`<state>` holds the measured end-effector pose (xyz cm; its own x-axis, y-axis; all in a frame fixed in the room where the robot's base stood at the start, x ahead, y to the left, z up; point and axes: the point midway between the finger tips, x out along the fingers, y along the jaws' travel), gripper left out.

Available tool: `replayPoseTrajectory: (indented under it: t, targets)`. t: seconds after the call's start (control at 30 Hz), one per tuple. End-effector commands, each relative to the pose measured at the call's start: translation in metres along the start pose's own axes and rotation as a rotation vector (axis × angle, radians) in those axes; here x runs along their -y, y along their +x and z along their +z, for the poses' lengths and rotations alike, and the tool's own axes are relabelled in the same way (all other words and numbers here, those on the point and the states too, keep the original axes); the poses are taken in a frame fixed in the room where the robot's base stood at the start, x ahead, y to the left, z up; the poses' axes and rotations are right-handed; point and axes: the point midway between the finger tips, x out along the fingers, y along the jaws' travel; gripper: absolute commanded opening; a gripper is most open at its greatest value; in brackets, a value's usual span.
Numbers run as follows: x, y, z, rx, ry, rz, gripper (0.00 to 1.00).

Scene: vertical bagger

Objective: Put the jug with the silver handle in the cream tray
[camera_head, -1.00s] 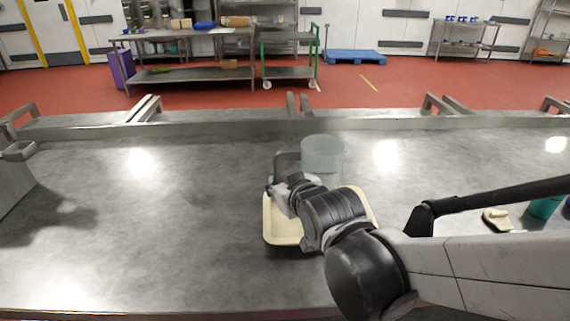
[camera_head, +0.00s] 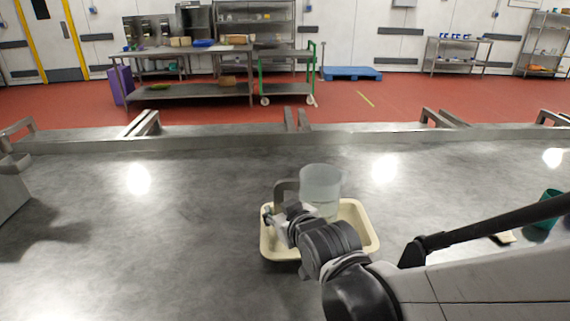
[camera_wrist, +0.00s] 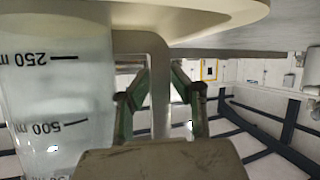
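The clear jug (camera_head: 320,188) stands upright over the back part of the cream tray (camera_head: 371,238). Its silver-grey handle (camera_head: 284,186) is on the left. In the wrist view the jug (camera_wrist: 55,100) fills the left side, with volume marks, and its handle (camera_wrist: 159,90) runs between the fingers. My gripper (camera_wrist: 162,85) is closed around that handle; it also shows in the head view (camera_head: 274,217). The tray (camera_wrist: 200,14) appears across the top of the wrist view, close to the jug's base. I cannot tell whether the base touches it. My arm hides the tray's front middle.
A teal cup (camera_head: 547,209) stands at the right, with a beige item (camera_head: 506,237) partly hidden behind my arm. The left of the steel table (camera_head: 140,235) is clear. A raised rail (camera_head: 220,138) runs along the back.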

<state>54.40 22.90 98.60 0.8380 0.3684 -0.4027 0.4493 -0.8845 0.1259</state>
Motion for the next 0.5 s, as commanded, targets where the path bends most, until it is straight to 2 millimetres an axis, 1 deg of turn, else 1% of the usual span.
replayPoseTrajectory:
  t: [0.27,0.37,0.5]
  targets:
    - [0.0,0.0,-0.001,0.0,0.0,0.0,0.25]
    - [-0.001,-0.002,-0.004,0.0,0.0,0.0,0.25]
    - [-0.001,-0.013,-0.004,0.0,0.0,0.0,0.25]
